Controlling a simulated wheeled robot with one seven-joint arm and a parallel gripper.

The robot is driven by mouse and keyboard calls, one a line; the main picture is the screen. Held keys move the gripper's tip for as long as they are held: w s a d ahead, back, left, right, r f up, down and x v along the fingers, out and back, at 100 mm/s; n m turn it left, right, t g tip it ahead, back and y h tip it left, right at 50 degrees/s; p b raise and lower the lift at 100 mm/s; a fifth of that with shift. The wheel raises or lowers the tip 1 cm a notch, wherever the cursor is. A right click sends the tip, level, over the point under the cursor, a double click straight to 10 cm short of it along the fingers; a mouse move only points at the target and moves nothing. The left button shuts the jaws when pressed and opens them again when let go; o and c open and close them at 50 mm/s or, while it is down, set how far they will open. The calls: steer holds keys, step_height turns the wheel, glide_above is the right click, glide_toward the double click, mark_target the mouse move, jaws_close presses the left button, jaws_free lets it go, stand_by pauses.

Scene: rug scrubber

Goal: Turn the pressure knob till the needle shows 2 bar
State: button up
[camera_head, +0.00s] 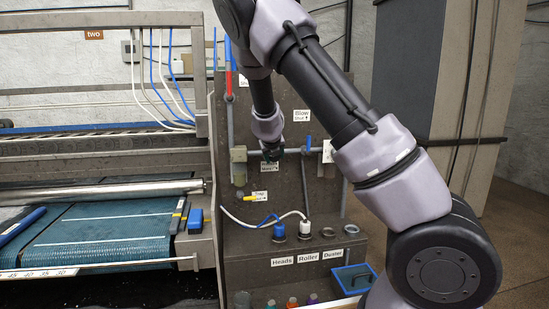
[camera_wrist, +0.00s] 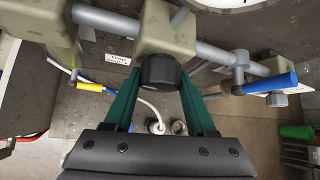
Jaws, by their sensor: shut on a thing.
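The black pressure knob (camera_wrist: 160,70) sits on the front of a beige regulator block (camera_wrist: 166,27) on a grey pipe, in the wrist view. My gripper (camera_wrist: 159,78) has its two teal fingers on either side of the knob, shut on it. The pressure gauge (camera_wrist: 236,4) is cut off at the top edge of the wrist view; its needle and scale cannot be read. In the head view my gripper (camera_head: 271,154) is small against the dark panel, and the knob cannot be made out there.
A blue-handled valve (camera_wrist: 270,85) is right of the knob; a yellow-handled drain tap (camera_wrist: 90,86) is left. Hose sockets labelled Heads, Roller and Duster (camera_head: 304,236) are below on the panel (camera_head: 245,262). A blue bin (camera_head: 353,277) and the teal-belted machine (camera_head: 110,235) flank it.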

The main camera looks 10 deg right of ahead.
steer(key=shift+f, duration=0.15)
steer(key=o, duration=1.4)
steer(key=shift+c, duration=0.2)
steer(key=v, duration=1)
steer(key=shift+s+r, duration=0.25)
steer(key=shift+r, duration=0.1)
steer(key=v, duration=0.9)
